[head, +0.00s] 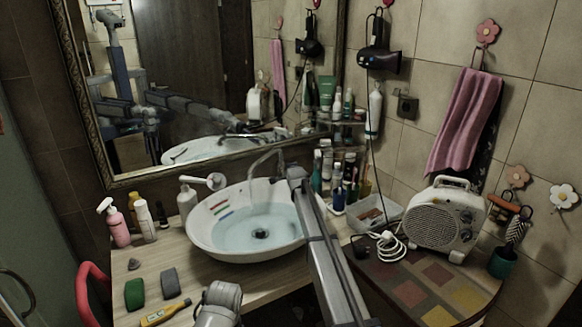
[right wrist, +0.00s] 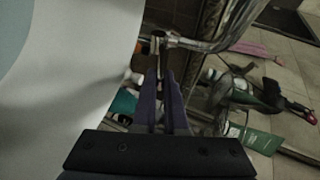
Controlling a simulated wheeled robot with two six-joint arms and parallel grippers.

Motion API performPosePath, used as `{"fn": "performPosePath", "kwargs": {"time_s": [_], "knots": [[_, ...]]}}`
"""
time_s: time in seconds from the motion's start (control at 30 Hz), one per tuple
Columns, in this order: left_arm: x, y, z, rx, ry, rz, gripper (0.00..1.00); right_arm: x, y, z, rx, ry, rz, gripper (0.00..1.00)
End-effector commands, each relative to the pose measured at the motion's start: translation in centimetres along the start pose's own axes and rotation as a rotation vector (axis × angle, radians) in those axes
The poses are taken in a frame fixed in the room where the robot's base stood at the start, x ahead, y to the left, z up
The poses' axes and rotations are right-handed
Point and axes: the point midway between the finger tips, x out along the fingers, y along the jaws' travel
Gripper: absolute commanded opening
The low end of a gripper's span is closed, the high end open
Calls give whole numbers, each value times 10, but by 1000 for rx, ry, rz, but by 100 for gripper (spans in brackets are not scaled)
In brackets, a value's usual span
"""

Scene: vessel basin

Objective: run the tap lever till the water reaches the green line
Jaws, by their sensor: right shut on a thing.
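The white oval basin (head: 196,236) stands on the wooden counter with pale blue water (head: 262,222) in it. Short red, green and blue lines mark its inner left wall. The green line (head: 222,210) lies between the other two, and the water's edge looks lower than it. The curved metal tap (head: 266,157) rises behind the basin; I cannot make out a stream. My right gripper (head: 294,172) is at the tap's right side, hiding the lever in the head view. In the right wrist view its fingers (right wrist: 160,62) are shut on the tap lever (right wrist: 158,42). My left gripper is not visible.
Bottles (head: 120,222) stand left of the basin, with green and grey blocks and a yellow tube (head: 165,312) in front. Bottles, a tray (head: 376,212) and a heater (head: 446,218) crowd the right. A mirror (head: 180,130) hangs behind.

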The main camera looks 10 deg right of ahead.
Motion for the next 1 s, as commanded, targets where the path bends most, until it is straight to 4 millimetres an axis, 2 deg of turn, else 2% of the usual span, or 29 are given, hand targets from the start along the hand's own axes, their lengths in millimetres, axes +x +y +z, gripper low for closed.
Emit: {"fn": "performPosePath", "kwargs": {"time_s": [0.07,0.43,0.47,0.57,0.83,1.0], "knots": [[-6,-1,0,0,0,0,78,0,-4,0,-4,-1,14,0],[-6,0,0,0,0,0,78,0,-2,1,-6,-1,21,0],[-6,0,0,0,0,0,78,0,-2,1,-6,-1,21,13],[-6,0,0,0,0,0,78,0,-2,1,-6,-1,20,22],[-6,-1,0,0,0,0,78,-1,-2,0,-6,0,20,22],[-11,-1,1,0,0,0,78,-13,-3,0,-6,0,20,22]]}}
